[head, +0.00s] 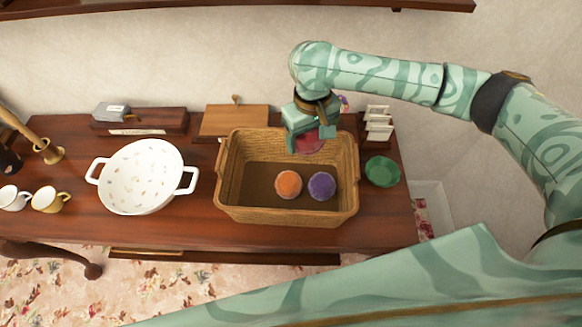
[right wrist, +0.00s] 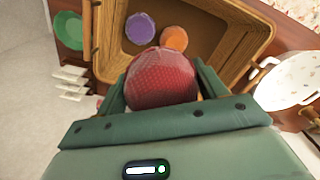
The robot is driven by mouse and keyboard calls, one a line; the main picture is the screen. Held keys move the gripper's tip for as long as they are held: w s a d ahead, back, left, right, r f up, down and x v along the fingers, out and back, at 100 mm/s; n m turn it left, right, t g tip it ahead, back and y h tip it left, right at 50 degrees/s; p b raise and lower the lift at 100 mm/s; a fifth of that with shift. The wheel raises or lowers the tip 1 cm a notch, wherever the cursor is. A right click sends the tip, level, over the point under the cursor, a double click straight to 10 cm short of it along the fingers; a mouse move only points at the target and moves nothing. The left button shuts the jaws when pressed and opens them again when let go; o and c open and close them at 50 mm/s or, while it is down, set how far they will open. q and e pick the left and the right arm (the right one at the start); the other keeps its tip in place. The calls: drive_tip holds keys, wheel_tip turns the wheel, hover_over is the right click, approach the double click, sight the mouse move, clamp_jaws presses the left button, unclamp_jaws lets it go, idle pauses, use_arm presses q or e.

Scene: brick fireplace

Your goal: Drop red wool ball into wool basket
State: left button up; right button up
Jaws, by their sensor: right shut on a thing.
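A red wool ball (right wrist: 162,80) is between the fingers of my right gripper (right wrist: 160,95), which is shut on it. In the head view the right gripper (head: 309,140) is over the back right part of the wicker wool basket (head: 232,165), and the red ball (head: 309,144) shows partly beneath it. An orange ball (head: 288,183) and a purple ball (head: 321,186) lie side by side on the basket floor. They also show in the right wrist view, purple (right wrist: 139,28) and orange (right wrist: 174,39). My left gripper is not in view.
The basket stands on a dark wooden table (head: 190,220). A white colander (head: 141,178) is to its left, a green bowl (head: 382,171) to its right. A wooden box (head: 235,121) and a small white rack (head: 378,123) stand behind. Two cups (head: 48,199) are at far left.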

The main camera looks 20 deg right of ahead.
drive_tip(key=a+n+p, duration=0.1)
drive_tip(key=p, duration=0.1)
drive_tip(key=w+a+f+n+p, duration=0.1)
drive_tip(key=p, duration=0.2)
drive_tip(key=shift+a, duration=0.15)
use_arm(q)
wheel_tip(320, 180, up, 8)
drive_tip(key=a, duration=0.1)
use_arm(e)
drive_tip(key=shift+f+p, duration=0.35)
drive_tip(key=shift+f, duration=0.05)
use_arm(q)
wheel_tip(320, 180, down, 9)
drive_tip(key=b, duration=0.9)
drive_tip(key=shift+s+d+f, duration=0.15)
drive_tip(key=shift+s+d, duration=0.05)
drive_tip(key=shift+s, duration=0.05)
use_arm(e)
wheel_tip(320, 180, down, 7)
drive_tip(key=shift+r, duration=0.2)
drive_tip(key=shift+w, duration=0.1)
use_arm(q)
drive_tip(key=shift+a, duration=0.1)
use_arm(e)
drive_tip(key=o, duration=1)
